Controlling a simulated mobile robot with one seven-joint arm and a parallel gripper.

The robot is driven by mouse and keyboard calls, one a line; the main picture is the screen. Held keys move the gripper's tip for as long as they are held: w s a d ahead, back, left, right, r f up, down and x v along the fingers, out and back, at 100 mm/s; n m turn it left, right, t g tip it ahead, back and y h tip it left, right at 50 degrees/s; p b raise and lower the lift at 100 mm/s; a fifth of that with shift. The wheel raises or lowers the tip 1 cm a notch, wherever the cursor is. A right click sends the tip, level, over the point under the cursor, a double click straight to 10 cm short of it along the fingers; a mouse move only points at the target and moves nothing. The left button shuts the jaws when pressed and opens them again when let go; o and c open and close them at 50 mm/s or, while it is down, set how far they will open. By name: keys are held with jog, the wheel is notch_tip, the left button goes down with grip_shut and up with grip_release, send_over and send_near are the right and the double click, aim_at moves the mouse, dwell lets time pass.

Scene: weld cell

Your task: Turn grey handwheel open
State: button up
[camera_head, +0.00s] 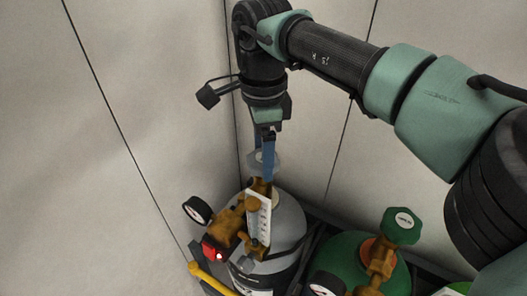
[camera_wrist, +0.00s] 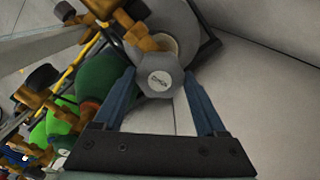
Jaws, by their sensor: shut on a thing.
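The grey handwheel (camera_wrist: 158,78) is a lobed knob with a small round label, on top of the grey gas cylinder (camera_head: 288,220). In the head view the grey handwheel (camera_head: 277,160) is partly hidden behind a blue finger. My gripper (camera_wrist: 159,75) has its two blue fingers on either side of the handwheel and is shut on it. In the head view my gripper (camera_head: 267,175) points straight down at the cylinder's brass valve (camera_head: 258,187). How far the handwheel is turned cannot be told.
A round gauge (camera_head: 197,210), a clear flow tube (camera_head: 259,218) and a red part (camera_head: 215,248) crowd the valve's front left. A green cylinder (camera_head: 350,258) with a green handwheel (camera_head: 401,226) stands to the right. Pale wall panels (camera_head: 160,90) meet in a corner close behind.

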jog(key=shift+w+r+n, duration=0.1)
jog(key=shift+r+n, duration=0.05)
jog(key=shift+n, duration=1.05)
jog(key=o, duration=1.3)
notch_tip(320, 180, up, 13)
jog(key=b, duration=0.3)
